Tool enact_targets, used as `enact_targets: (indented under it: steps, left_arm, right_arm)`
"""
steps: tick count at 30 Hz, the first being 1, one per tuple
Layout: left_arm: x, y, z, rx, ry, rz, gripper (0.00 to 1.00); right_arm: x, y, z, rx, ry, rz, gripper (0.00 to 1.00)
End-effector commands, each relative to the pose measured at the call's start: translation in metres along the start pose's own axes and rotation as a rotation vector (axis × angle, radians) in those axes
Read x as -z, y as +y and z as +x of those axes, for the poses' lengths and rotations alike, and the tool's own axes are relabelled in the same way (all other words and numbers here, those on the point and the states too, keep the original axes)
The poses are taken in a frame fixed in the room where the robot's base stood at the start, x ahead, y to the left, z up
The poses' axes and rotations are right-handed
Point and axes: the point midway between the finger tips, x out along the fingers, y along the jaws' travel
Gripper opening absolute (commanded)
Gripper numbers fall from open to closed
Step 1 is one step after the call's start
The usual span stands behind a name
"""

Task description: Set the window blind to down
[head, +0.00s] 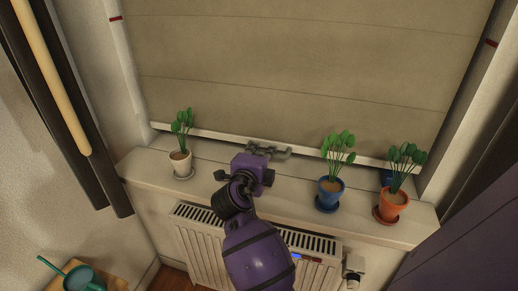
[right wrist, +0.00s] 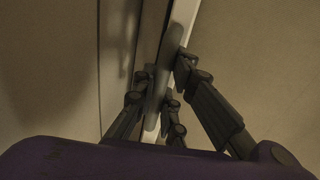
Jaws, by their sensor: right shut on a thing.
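The beige window blind (head: 300,60) hangs over nearly the whole window, with faint cross folds. Its pale bottom bar (head: 210,138) is low, close to the sill; I cannot tell if they touch. My right gripper (head: 268,150) is at the middle of this bar. In the right wrist view, the fingers of my right gripper (right wrist: 165,95) are closed around a grey handle (right wrist: 154,105) beside the pale bottom bar (right wrist: 183,25). The fingers partly hide the handle. My left gripper is not in view.
The sill (head: 260,188) holds a white pot (head: 180,163) on the left, and a blue pot (head: 329,193) and an orange pot (head: 391,204) on the right, all with plants. A radiator (head: 200,240) is below. Red marks (head: 116,18) show on the window sides.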

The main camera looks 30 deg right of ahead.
Motion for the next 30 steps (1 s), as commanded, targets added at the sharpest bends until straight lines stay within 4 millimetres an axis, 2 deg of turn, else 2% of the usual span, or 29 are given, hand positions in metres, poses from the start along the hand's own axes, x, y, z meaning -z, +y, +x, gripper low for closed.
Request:
enact_targets:
  steps: [1, 9, 10, 14, 15, 25, 30]
  left_arm:
    - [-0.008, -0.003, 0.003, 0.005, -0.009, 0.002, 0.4]
    - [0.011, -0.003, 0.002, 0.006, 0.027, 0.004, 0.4]
    - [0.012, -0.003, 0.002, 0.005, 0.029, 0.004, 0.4]
    - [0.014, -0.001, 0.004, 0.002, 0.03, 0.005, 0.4]
    - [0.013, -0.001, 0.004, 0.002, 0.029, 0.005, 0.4]
    - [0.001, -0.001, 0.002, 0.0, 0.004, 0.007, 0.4]
    - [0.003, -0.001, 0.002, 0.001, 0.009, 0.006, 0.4]
  right_arm:
    - [0.0, 0.012, 0.002, -0.009, 0.001, -0.005, 0.0]
    - [0.001, 0.009, 0.001, -0.01, 0.002, -0.001, 0.0]
    - [0.001, 0.009, 0.001, -0.011, 0.002, -0.001, 0.12]
    - [0.001, 0.009, 0.001, -0.01, 0.003, -0.002, 0.29]
    - [0.001, 0.009, 0.001, -0.009, 0.002, -0.001, 0.31]
    - [0.0, 0.005, -0.002, -0.003, 0.0, 0.001, 0.31]
    - [0.0, 0.007, -0.025, -0.006, -0.001, 0.003, 0.31]
